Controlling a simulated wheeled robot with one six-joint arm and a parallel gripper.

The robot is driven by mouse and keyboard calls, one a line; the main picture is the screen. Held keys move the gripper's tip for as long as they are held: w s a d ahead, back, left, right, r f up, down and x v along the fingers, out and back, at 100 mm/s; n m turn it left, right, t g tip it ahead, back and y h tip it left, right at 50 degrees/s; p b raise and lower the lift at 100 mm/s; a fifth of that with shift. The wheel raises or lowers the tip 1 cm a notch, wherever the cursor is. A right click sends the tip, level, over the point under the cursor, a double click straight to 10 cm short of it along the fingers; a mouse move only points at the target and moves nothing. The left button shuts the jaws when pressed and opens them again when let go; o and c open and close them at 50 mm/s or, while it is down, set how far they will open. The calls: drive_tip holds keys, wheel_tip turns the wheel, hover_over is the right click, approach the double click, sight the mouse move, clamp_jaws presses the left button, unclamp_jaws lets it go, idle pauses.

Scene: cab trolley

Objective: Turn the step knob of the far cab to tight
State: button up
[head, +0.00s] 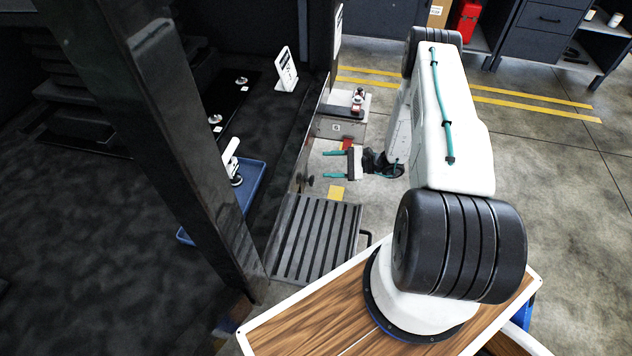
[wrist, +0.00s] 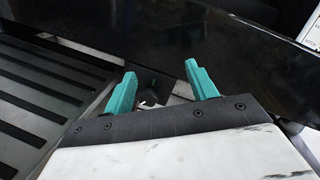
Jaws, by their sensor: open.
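My gripper (head: 326,164) is open and empty, its two teal fingers pointing left toward the dark cab side. A small dark knob (head: 308,181) sits low on that side, just left of and slightly below the fingertips, above the ribbed step (head: 318,238). In the wrist view, a dark knob-like part with a pale piece (wrist: 149,97) shows between the open fingers (wrist: 160,76). I cannot tell whether they touch it. The ribbed step also fills the left of the wrist view (wrist: 45,85). The knob's setting marks cannot be read.
A dark post (head: 165,130) crosses the left. A blue tray (head: 253,188) holding a white-handled thing lies inside the cab. A grey box (head: 330,127) with small items on top stands beyond my gripper. Open floor (head: 560,150) lies right.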

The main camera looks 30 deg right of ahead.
sight(310, 180)
drive_tip(key=s+f+m+t+h, duration=0.2)
drive_tip(key=s+f+m+t, duration=0.1)
drive_tip(key=f, duration=0.6)
drive_tip(key=x, duration=0.7)
drive_tip(key=shift+w+d+r, duration=0.15)
drive_tip(key=shift+w, duration=0.05)
drive_tip(key=c, duration=1)
